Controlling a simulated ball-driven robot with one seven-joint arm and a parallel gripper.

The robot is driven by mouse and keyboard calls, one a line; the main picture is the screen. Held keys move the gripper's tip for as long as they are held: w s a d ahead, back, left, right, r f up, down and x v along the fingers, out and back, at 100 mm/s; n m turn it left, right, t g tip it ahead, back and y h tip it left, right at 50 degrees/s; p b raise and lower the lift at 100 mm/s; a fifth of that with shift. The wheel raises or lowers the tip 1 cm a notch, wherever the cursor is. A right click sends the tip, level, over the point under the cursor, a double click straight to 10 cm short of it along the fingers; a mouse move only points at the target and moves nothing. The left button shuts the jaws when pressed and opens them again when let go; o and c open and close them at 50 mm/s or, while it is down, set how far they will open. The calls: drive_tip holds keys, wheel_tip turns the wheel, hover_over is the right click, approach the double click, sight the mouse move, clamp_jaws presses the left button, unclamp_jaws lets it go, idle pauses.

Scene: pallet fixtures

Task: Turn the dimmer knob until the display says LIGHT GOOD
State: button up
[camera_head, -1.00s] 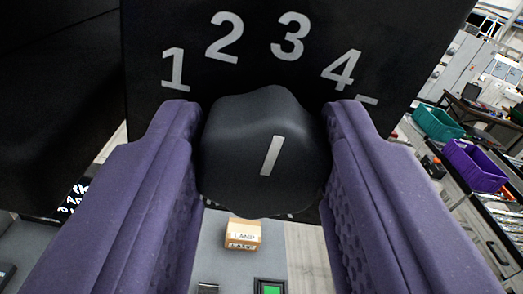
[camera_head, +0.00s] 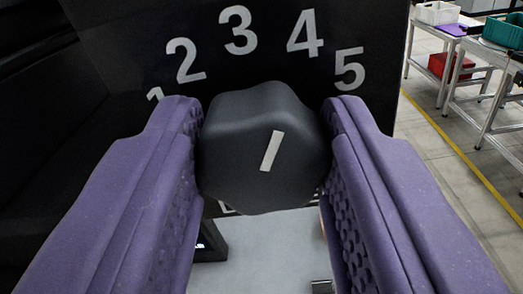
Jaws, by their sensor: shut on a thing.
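The dark grey dimmer knob (camera_head: 240,165) sits on a black panel (camera_head: 360,25) with white numerals 1 to 5 around it. A white line (camera_head: 272,151) on the knob's face points up and slightly right, roughly toward the 4. My gripper (camera_head: 262,160) has its two purple fingers on either side of the knob, shut on it. The 1 is partly hidden behind the left finger. No display text can be read in this view.
A pale grey surface (camera_head: 265,250) lies below the knob, with a small dark object (camera_head: 210,243) on it. At the right, beyond the panel, are tables with a teal bin (camera_head: 503,30), a white bin (camera_head: 437,13) and a red bin (camera_head: 455,68). Floor shows between.

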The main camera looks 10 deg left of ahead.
drive_tip(key=shift+m+b, duration=0.3)
drive_tip(key=shift+m, duration=0.1)
drive_tip(key=o, duration=1.1)
drive_tip(key=shift+c, duration=0.2)
drive_tip(key=s+b, duration=0.1)
drive_tip(key=s, duration=0.6)
drive_tip(key=shift+s+b, duration=0.35)
drive_tip(key=shift+s, duration=0.05)
